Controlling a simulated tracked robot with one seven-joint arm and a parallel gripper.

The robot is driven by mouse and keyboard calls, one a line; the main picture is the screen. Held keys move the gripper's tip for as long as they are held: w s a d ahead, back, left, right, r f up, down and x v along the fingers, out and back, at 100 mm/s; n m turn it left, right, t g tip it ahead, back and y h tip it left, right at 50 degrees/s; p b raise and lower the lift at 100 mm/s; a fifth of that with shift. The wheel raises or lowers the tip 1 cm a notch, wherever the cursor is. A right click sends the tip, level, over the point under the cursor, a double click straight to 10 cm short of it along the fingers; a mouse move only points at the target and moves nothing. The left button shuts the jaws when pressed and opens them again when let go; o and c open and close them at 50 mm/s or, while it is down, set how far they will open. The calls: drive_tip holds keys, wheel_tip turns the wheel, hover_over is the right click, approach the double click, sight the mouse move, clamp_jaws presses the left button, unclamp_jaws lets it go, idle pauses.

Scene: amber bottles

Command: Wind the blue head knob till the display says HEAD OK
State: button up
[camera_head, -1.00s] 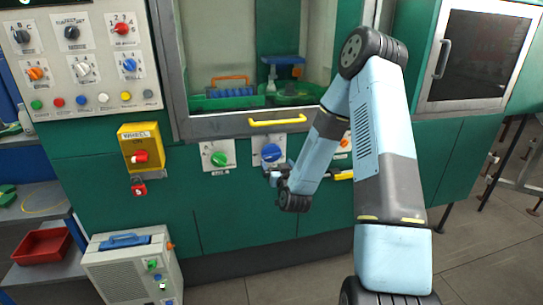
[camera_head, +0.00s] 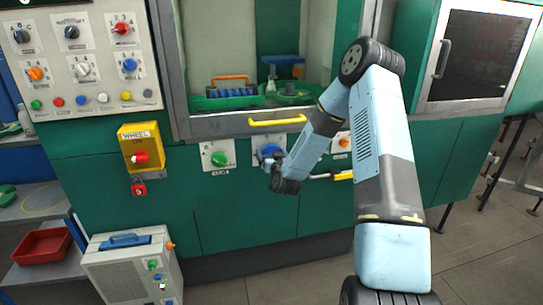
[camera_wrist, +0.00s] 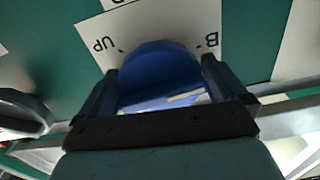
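The blue head knob (camera_head: 271,149) sits on a white label plate on the green machine front, below the window. In the head view my gripper (camera_head: 268,162) is in front of it and hides part of it. In the wrist view the blue knob (camera_wrist: 160,68) lies between my two spread fingers (camera_wrist: 161,82), and a pale pointer line shows on its lower part. One finger is on each side, close to the knob's edges; I cannot tell whether they touch. Letters "UP" and "B" show on the plate around it. No display reading "HEAD OK" is in view.
A green knob (camera_head: 218,158) is left of the blue one, and an orange knob (camera_head: 344,142) is right of it. A yellow handle (camera_head: 277,122) juts out just above. A yellow wheel switch box (camera_head: 141,148) and a control panel (camera_head: 80,55) are further left.

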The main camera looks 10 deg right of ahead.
drive_tip(key=c, duration=0.6)
drive_tip(key=shift+c, duration=0.2)
drive_tip(key=shift+m, duration=0.4)
drive_tip(key=o, duration=0.7)
drive_tip(key=shift+s, duration=0.1)
drive_tip(key=s, duration=1.3)
drive_tip(key=shift+s+f, duration=0.1)
drive_tip(key=shift+s, duration=0.2)
